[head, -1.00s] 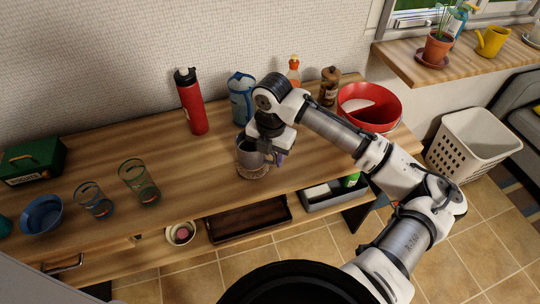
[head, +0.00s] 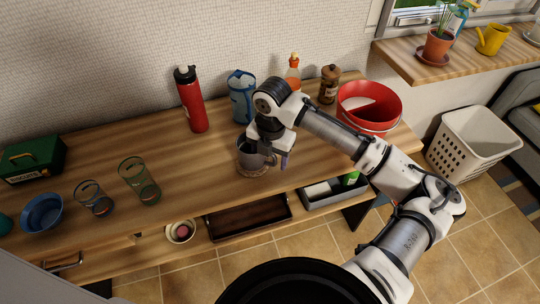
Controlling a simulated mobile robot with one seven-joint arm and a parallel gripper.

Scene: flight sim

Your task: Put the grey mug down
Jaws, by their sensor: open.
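The grey mug (head: 249,156) stands upright on a round woven coaster (head: 251,172) near the front edge of the wooden counter (head: 200,165). My gripper (head: 272,150) is at the mug's right side, by its handle, pointing down. The jaws are open. Part of the mug's right side and its handle are hidden by my gripper, and I cannot tell whether a finger still touches it.
A red bottle (head: 191,100), a blue pitcher (head: 242,98) and a pepper mill (head: 329,85) stand behind. A red bucket (head: 369,107) is at right. Two glasses (head: 139,182) (head: 94,199) and a blue bowl (head: 42,214) stand left. Counter left of the mug is clear.

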